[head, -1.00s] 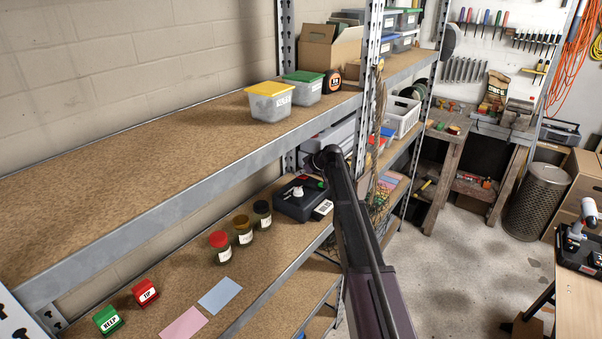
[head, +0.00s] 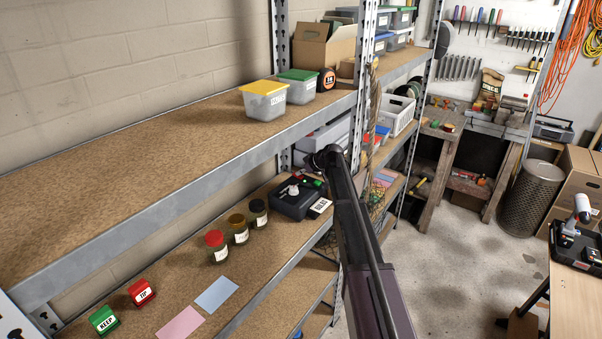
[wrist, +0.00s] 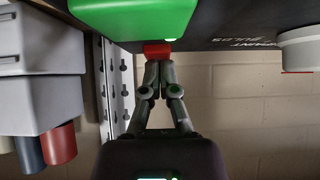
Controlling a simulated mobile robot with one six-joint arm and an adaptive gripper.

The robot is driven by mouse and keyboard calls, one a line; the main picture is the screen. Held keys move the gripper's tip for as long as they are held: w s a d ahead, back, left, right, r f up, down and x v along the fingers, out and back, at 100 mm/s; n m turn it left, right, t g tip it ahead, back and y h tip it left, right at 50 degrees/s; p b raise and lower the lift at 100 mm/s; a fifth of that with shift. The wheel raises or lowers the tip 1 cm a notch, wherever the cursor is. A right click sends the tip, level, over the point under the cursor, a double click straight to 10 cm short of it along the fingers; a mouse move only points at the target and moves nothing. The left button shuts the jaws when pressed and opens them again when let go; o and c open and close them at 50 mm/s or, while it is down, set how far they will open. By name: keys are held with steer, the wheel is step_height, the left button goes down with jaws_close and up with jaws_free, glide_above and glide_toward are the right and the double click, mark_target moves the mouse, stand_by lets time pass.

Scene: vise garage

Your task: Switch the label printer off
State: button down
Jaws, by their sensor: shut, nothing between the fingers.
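The label printer (head: 292,205) is a dark box on the lower shelf, with a white knob and small red and green parts on top. In the wrist view its black face (wrist: 222,22) fills the top, with lettering and a large green part (wrist: 135,15). A small red part (wrist: 157,48) sits just below the green one; I cannot tell the switch's position. My gripper (wrist: 157,66) is shut and empty, its fingertips at or very near the red part. Contact is unclear. In the head view my arm hides most of the gripper.
Three jars (head: 240,229) stand left of the printer. Red (head: 142,292) and green (head: 104,320) labelled blocks and two paper sheets (head: 217,294) lie nearer. The upper shelf (head: 180,150) runs above, and a perforated post (head: 362,100) stands close to my arm.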

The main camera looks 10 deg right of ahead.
mark_target(301, 177)
steer(key=shift+r, duration=0.1)
steer(key=r+p, duration=0.4)
steer(key=shift+s+d, duration=0.15)
steer(key=shift+s, duration=0.05)
steer(key=p+v, duration=0.6)
steer(key=v, duration=0.4)
steer(key=shift+s+d+f, duration=0.2)
steer(key=shift+d+f, duration=0.05)
steer(key=shift+f, duration=0.2)
steer(key=s+a+f+m+g+h+b, duration=0.1)
steer(key=s+a+f+m+g+h, duration=0.1)
steer(key=s, duration=1.1)
steer(key=s+a+f+m+g+h+b, duration=0.1)
steer(key=s+a+f+m+g+h, duration=0.1)
steer(key=s, duration=1.1)
steer(key=s+a+f+m+g+h+b, duration=0.1)
steer(key=s+a+f+m+g+h, duration=0.1)
steer(key=s+a, duration=0.5)
steer(key=s+f+m+g, duration=0.1)
steer(key=s+f+m, duration=0.1)
steer(key=s, duration=0.4)
steer(key=shift+s+a+f, duration=0.15)
steer(key=shift+a+f, duration=0.25)
steer(key=shift+f, duration=0.3)
